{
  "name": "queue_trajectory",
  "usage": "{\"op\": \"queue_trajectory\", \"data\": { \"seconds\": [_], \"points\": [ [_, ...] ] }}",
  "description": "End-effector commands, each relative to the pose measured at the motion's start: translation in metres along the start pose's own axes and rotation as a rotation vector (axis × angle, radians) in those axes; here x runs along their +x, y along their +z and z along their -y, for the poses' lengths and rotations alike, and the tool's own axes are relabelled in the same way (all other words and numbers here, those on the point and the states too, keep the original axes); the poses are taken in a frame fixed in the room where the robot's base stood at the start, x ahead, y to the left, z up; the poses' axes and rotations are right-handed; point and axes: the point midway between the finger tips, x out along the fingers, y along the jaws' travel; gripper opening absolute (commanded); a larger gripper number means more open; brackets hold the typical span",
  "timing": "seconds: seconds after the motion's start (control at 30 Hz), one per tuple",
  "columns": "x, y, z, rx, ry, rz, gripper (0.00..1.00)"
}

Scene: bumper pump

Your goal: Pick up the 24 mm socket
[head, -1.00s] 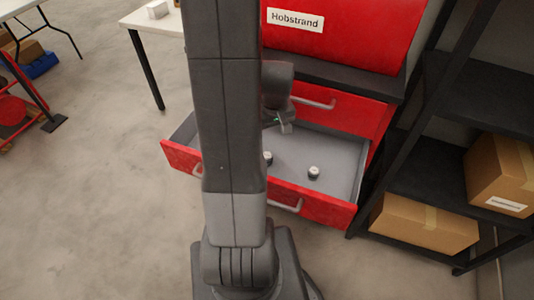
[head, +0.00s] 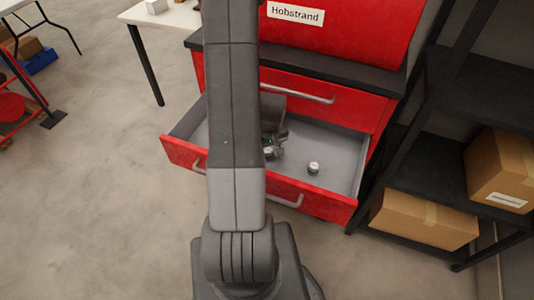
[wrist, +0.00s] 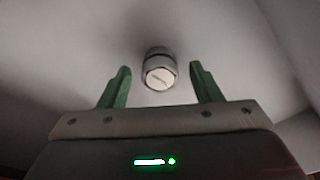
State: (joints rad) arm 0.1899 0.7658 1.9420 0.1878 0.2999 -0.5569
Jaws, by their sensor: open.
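Two small sockets stand in the open red drawer. One socket (head: 269,152) is at my gripper, and the other socket (head: 314,168) stands to its right, apart from it. In the wrist view one socket (wrist: 158,72) stands just beyond and between the tips of my gripper (wrist: 160,82). It has a pale top with small marking too blurred to read, so I cannot tell its size. The green fingers are spread wide and hold nothing. In the head view my gripper (head: 275,147) is low in the drawer and partly hidden by my arm.
The drawer (head: 325,204) is pulled out of a red cabinet (head: 350,105) labelled Hobstrand. A black shelf with cardboard boxes (head: 424,217) stands close on the right. A white table (head: 165,18) is at the back left. Open floor lies to the left.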

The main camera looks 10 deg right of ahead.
Motion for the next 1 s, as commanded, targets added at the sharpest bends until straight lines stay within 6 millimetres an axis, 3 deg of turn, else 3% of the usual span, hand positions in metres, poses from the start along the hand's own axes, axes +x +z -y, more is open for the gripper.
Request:
{"op": "queue_trajectory", "data": {
  "seconds": [0.13, 0.4, 0.43, 0.7, 1.0],
  "points": [
    [0.0118, 0.0001, 0.0, 0.0, 0.0, 0.0, 0.58],
    [0.0136, -0.0002, -0.0001, 0.0, 0.001, -0.001, 0.58],
    [0.0136, -0.0002, -0.0001, 0.0, 0.001, -0.001, 0.56],
    [0.0135, -0.0002, -0.0001, 0.0, 0.001, -0.001, 0.06],
    [0.0112, -0.0008, -0.0002, 0.0, 0.001, -0.002, 0.06]
  ]
}}
